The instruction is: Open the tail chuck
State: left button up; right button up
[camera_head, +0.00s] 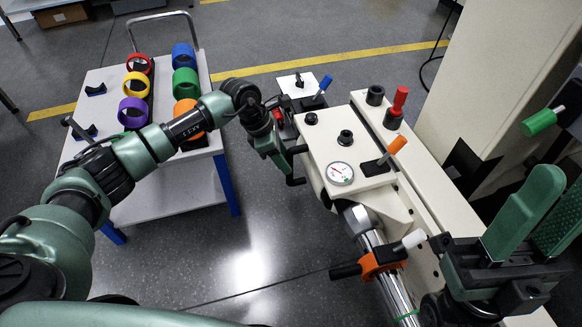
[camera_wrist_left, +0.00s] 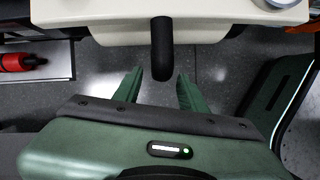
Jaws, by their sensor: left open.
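A cream machine (camera_head: 330,135) with a pressure gauge (camera_head: 341,173) stands at centre right in the head view. A black handle (camera_wrist_left: 161,48) hangs from its edge in the left wrist view. My left gripper (camera_head: 284,165) is beside the machine's near-left side. In the left wrist view, my left gripper (camera_wrist_left: 160,82) is open, its fingertips on either side of the handle's lower end, with gaps showing. An orange lever (camera_head: 396,146) is on the machine's top. I cannot tell which part is the tail chuck. My right gripper (camera_head: 556,190) is open and empty at the lower right.
A chrome shaft (camera_head: 385,262) with an orange collar (camera_head: 383,262) runs below the gauge. A blue lever (camera_head: 323,86) and red knob (camera_head: 399,98) stand farther back. A white cart (camera_head: 187,177) holding several coloured rings is left. Bare floor lies between cart and machine.

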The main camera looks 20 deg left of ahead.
pick_arm(q)
jog(key=b+x, duration=0.1)
jog(key=x, duration=0.3)
jog(key=shift+f, duration=0.15)
grip_shut()
jog(key=shift+w, duration=0.1)
dwell(1.2)
